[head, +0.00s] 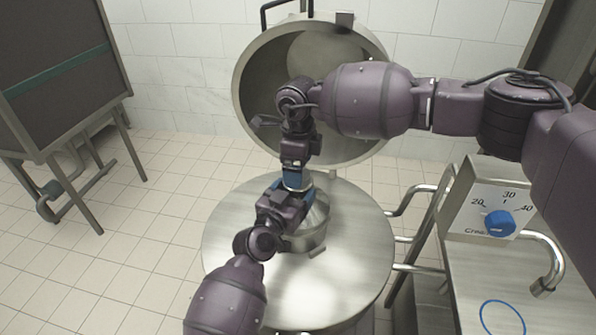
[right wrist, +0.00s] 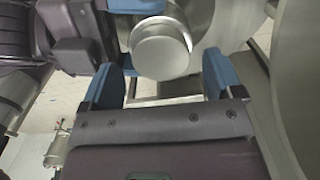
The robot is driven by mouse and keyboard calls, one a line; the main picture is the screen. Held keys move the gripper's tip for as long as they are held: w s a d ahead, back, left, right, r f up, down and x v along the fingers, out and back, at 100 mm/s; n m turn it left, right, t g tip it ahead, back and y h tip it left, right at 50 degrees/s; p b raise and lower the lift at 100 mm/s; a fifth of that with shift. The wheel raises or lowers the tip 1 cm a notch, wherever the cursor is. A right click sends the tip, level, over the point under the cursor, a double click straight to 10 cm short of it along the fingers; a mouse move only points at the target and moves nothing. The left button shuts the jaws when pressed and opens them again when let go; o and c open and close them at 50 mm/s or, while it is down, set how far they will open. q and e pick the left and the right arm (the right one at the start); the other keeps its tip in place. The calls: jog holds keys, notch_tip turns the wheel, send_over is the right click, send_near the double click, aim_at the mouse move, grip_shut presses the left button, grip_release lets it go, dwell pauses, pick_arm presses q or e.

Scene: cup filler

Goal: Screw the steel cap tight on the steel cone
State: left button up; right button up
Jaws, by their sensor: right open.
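The steel cone (head: 316,224) stands on the round steel table top (head: 355,235), partly hidden by my arms. The steel cap (right wrist: 160,58) shows as a pale round disc in the right wrist view and seems to sit at the cone's top; how far it is screwed on cannot be told. My right gripper (head: 293,178) points down over the cone top. In the right wrist view its blue fingers (right wrist: 160,66) are apart, one on each side of the cap. My left gripper (head: 296,196) reaches in from below to the cone's upper part; its grip is hidden.
A large open steel drum (head: 255,80) stands behind the table. At right is a steel counter with a blue dial (head: 499,223) and a bent spout (head: 548,270). A dark board on legs (head: 55,70) stands at left. The tiled floor at left is clear.

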pick_arm(q)
jog(key=shift+f, duration=0.4)
pick_arm(e)
jog(key=shift+r, duration=1.3)
jog(key=shift+c, duration=0.5)
jog(key=shift+r, duration=0.1)
jog(key=shift+r+n, duration=0.3)
jog(key=shift+r, duration=1.35)
jog(key=shift+f, duration=4.05)
jog(key=shift+c, duration=0.5)
